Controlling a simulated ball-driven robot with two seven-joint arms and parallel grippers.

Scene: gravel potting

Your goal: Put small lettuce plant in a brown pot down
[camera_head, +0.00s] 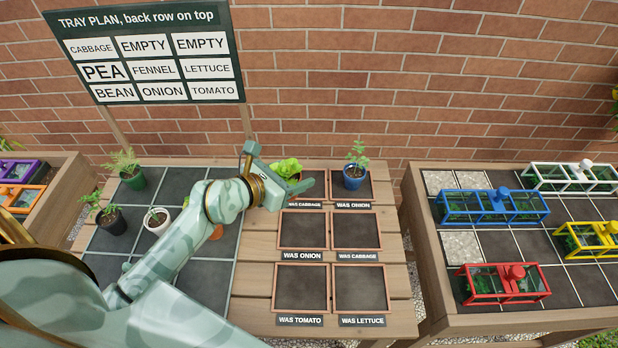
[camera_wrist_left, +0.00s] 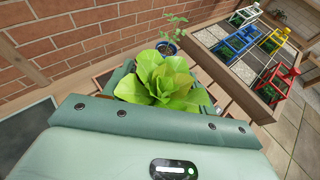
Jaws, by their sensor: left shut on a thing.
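The small lettuce plant (camera_head: 286,167) is bright green and leafy, held at the back-left square marked WAS CABBAGE (camera_head: 304,204). My left gripper (camera_head: 284,178) is shut around its pot, one finger to each side. Only a little of the brown pot shows; whether its base touches the square is hidden. In the left wrist view the lettuce (camera_wrist_left: 165,82) rises above the gripper's edge, its leaves hiding the pot. My right gripper is not in view.
A blue pot (camera_head: 354,182) stands on the back-right WAS ONION square, right beside the lettuce. Several front squares, such as WAS LETTUCE (camera_head: 361,289), are empty. The dark tiled tray (camera_head: 205,286) at left holds several pots. A sign (camera_head: 146,55) stands behind.

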